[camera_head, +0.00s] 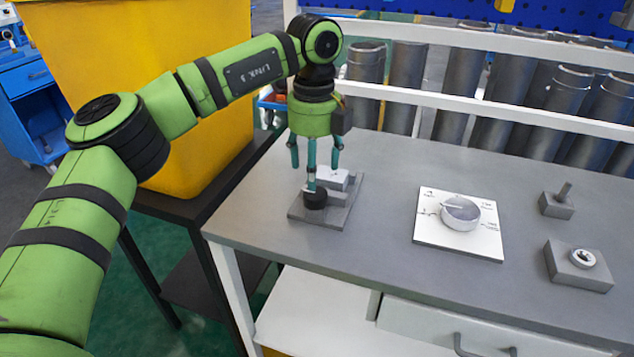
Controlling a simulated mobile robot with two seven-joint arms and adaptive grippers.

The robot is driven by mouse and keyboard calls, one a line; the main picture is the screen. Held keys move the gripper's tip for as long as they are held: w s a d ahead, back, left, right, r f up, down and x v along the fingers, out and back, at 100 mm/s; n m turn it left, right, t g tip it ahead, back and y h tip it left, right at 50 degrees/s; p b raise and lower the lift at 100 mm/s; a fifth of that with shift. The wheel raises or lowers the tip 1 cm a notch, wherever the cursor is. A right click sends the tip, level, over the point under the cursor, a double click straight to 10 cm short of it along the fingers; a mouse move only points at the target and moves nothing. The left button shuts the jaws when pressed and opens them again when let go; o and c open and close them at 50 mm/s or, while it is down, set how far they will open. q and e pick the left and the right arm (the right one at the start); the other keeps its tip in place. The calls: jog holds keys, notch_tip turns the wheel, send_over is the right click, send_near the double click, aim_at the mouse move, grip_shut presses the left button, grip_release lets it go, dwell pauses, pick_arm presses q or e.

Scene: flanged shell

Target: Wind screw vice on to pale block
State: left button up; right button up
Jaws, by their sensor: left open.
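The screw vice (340,215) stands on the left part of the table, with a flat grey base and a black round knob (315,199) at its front. The pale block (332,179) sits on the vice behind the knob, partly hidden by a finger. The gap between block and vice jaw is too small to judge. My left gripper (314,172) points straight down over the vice with its teal fingers spread. One finger reaches down in front of the block, close above the knob; I cannot tell if it touches. My right gripper is out of view.
A white plate with a round dial (460,212) lies mid-table. A small grey block with a peg (556,206) and a grey block with a ring (577,266) are at the right. A yellow bin (130,45) stands beyond the table's left edge. The table between vice and dial is clear.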

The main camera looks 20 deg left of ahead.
aim_at(315, 198)
pick_arm(q)
notch_tip(315, 198, down, 5)
jog(key=shift+f+p, duration=0.15)
jog(key=shift+p, duration=0.15)
jog(key=shift+d, duration=0.1)
jog(key=c, duration=1.1)
